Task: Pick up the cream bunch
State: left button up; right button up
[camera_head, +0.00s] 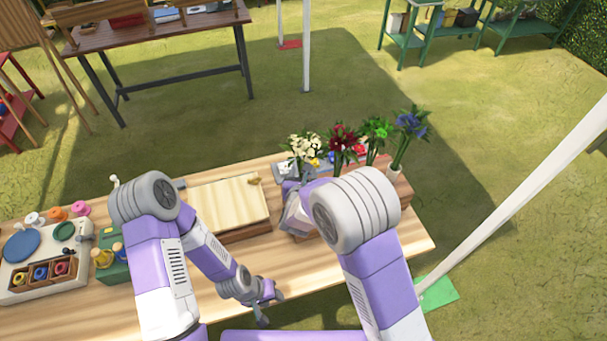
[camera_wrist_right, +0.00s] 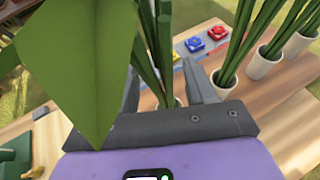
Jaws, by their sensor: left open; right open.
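The cream bunch (camera_head: 303,147) stands at the left end of a row of flower bunches on the table (camera_head: 425,240). My right gripper (camera_wrist_right: 165,85) is open, with green stems (camera_wrist_right: 158,45) between its two fingers. The stems appear to be the cream bunch's, rising from a pale cup partly hidden by the gripper. A large leaf (camera_wrist_right: 75,60) covers the left of the right wrist view. In the head view my right arm hides the gripper's fingers and the cup. My left gripper (camera_head: 268,306) is open and empty near the table's front edge.
Dark red (camera_head: 342,140), green (camera_head: 377,130) and blue (camera_head: 411,124) bunches stand to the right, close together. A pale wooden board (camera_head: 228,203) lies left of the flowers. Ribbon spools (camera_head: 40,272) and a green box (camera_head: 113,262) are at the left.

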jog(key=shift+w+f, duration=0.15)
jog(key=shift+w, duration=0.15)
grip_shut()
